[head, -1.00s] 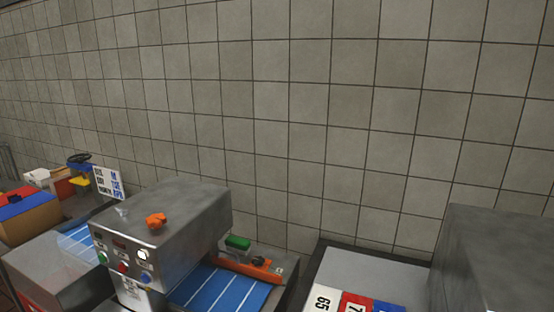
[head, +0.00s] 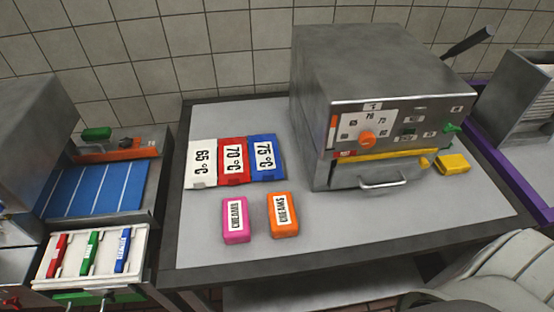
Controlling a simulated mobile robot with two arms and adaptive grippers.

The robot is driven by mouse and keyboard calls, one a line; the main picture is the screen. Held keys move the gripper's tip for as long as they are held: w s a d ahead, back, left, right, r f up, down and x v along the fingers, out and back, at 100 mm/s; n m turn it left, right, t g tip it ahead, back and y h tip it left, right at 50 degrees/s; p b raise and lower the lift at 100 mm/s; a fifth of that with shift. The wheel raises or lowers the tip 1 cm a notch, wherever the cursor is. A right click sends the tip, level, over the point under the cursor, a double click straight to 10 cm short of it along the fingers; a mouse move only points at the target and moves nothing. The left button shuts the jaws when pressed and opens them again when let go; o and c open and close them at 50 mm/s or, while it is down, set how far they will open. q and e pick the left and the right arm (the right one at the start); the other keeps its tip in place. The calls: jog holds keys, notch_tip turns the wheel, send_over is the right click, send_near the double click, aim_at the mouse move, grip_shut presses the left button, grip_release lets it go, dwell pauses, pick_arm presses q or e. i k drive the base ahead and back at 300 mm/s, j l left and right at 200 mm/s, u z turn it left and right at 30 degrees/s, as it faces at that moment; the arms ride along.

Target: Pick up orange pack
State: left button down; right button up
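White, red and blue temperature cards (head: 232,161) lie behind the packs. A metal oven (head: 375,95) with a front handle stands to the right, with a yellow block (head: 453,164) beside it. A blue-striped conveyor (head: 95,190) and a switch tray (head: 92,254) are at left. Table space right of the pack is clear.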

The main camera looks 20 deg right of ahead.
aim_at(282, 212)
jog(key=z, duration=0.8)
